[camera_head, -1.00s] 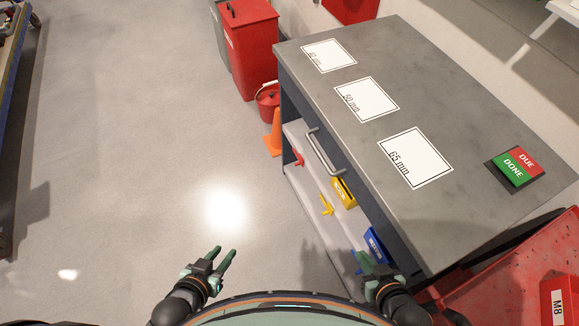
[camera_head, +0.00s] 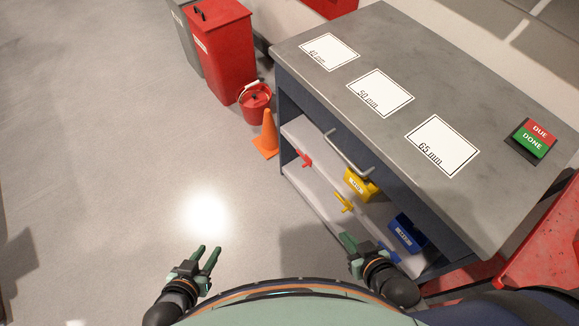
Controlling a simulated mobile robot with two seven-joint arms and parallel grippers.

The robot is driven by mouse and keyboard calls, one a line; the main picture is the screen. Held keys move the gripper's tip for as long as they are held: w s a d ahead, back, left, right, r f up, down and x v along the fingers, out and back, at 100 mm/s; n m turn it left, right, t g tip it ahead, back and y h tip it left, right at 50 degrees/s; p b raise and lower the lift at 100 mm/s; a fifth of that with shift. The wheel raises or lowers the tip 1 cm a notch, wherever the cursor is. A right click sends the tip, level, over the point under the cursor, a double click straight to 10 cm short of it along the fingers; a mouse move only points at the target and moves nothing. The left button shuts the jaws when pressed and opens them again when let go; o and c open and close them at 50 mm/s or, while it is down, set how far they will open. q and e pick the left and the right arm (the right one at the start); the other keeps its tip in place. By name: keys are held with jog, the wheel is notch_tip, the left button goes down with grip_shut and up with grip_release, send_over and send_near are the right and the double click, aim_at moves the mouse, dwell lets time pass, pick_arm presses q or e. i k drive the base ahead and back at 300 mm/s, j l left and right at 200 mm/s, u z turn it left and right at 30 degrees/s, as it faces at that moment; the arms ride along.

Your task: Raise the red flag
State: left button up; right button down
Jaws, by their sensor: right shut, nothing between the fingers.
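I cannot make out a red flag for certain. A two-part block (camera_head: 532,139) with a red "DUE" half and a green "DONE" half sits at the right end of the grey bench top (camera_head: 400,40). A small red piece (camera_head: 304,158) lies on the shelf under the bench, too small to identify. My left gripper (camera_head: 207,256) is open and empty above the floor at the bottom left. My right gripper (camera_head: 347,242) is shut and empty, in front of the open shelf and apart from the things on it.
Yellow (camera_head: 361,183) and blue (camera_head: 407,234) bins stand under the bench, with a yellow piece (camera_head: 344,202) nearby. A bar handle (camera_head: 348,153) juts from its front. A red bin (camera_head: 222,50), red bucket (camera_head: 256,102) and orange cone (camera_head: 267,136) stand left of it. The left floor is clear.

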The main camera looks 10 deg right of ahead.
aim_at(309, 161)
jog(key=i+j+z, duration=0.1)
jog(key=j, duration=0.5)
jog(key=i+j, duration=0.15)
jog(key=j, duration=0.5)
jog(key=i+j+z, duration=0.15)
jog(key=j, duration=0.45)
jog(key=j+z, duration=0.1)
jog(key=j, duration=0.55)
jog(key=i, duration=0.05)
